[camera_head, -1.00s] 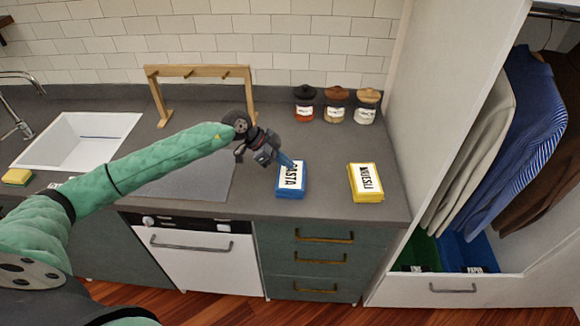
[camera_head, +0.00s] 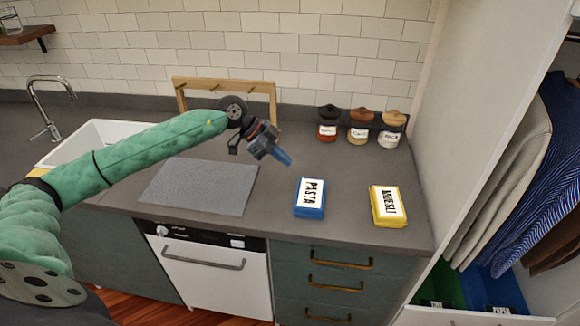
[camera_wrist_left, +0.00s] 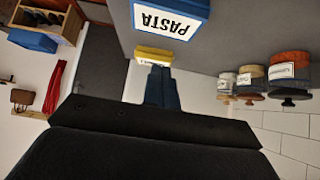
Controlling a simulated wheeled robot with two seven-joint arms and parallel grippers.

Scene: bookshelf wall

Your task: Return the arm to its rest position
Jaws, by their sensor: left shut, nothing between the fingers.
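My left arm (camera_head: 130,160) comes in from the left, in a green sleeve, and reaches over the counter. Its left gripper (camera_head: 284,158) has blue fingertips, is shut and empty, and is held in the air above the counter. The gripper is up and left of the blue PASTA box (camera_head: 310,198), apart from it. In the left wrist view the shut fingers (camera_wrist_left: 162,88) point toward the yellow MUESLI box (camera_wrist_left: 152,54), with the PASTA box (camera_wrist_left: 172,14) above them in the picture. My right gripper is not in view.
The yellow MUESLI box (camera_head: 388,207) lies at the counter's right. Three labelled jars (camera_head: 360,128) stand by the back wall. A wooden rack (camera_head: 225,88) stands behind the arm. A sink (camera_head: 95,143) is at left. A wardrobe with hanging clothes (camera_head: 515,175) bounds the right.

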